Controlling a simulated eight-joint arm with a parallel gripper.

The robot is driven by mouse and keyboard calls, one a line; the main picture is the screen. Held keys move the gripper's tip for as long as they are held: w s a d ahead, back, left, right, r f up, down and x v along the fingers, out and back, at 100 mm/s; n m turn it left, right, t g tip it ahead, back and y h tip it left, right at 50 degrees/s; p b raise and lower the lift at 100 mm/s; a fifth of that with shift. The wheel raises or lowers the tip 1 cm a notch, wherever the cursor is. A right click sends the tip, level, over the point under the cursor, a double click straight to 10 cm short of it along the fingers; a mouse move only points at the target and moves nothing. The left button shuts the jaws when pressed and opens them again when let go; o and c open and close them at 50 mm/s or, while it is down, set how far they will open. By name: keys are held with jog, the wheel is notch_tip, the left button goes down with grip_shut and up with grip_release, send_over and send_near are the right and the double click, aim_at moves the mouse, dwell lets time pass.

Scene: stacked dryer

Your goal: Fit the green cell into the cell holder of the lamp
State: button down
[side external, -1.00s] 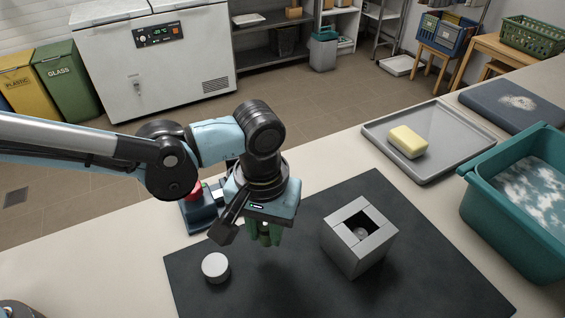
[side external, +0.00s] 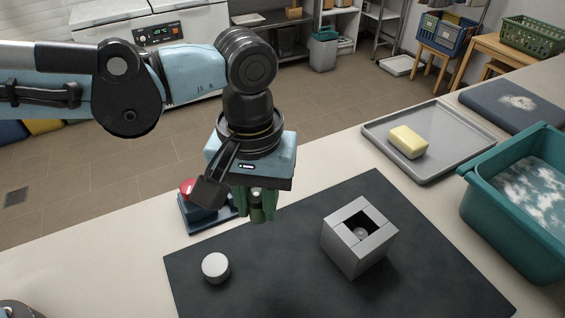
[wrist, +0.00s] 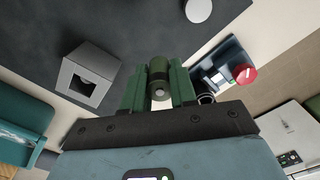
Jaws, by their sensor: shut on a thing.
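My gripper (side external: 256,206) has green fingers and is shut on the green cell (wrist: 158,72), a dark green cylinder with a paler band. It holds the cell roughly upright above the dark mat, clear of everything. The cell (side external: 257,211) shows only partly between the fingers in the side view.
A grey open-topped block (side external: 372,254) with a small ball inside stands on the dark mat (side external: 290,290), right of my gripper. A white round cap (side external: 216,266) lies at left. A grey tray (side external: 440,150) with yellow soap and a teal tub (side external: 490,225) are at right.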

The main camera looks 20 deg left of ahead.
jog(key=w+a+r+n, duration=0.1)
jog(key=w+a+n, duration=0.1)
jog(key=w+a, duration=0.7)
jog(key=w, duration=0.3)
jog(key=shift+w+a+r, duration=0.2)
jog(key=shift+a, duration=0.05)
jog(key=shift+s+d+f, duration=0.1)
jog(key=shift+f, duration=2.8)
jog(key=shift+f, duration=0.95)
jog(key=c, duration=0.8)
grip_release()
notch_tip(320, 180, up, 12)
